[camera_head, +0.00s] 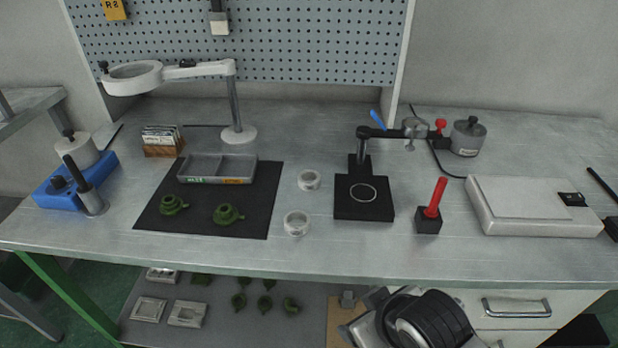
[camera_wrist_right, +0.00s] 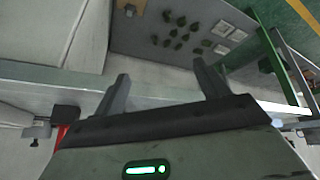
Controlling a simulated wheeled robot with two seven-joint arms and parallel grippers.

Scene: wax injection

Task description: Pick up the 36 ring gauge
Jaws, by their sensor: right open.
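Two pale, short ring gauges lie on the grey bench in the head view, one behind the other: a back ring (camera_head: 309,180) and a front ring (camera_head: 296,223). Any size marking is too small to read, so I cannot tell which is the 36. My right gripper (camera_wrist_right: 160,72) is open with nothing between its fingers. In the head view my right arm shows low at the front, by the drawers and below the benchtop, well apart from both rings. My left gripper is not in view.
Left of the rings is a black mat (camera_head: 256,225) with a grey tray (camera_head: 217,180) and two green parts. Right are a black stand (camera_head: 364,209), a red-handled tool (camera_head: 436,198) and a pale flat box (camera_head: 533,207). The bench (camera_head: 260,258) is clear in front of the rings.

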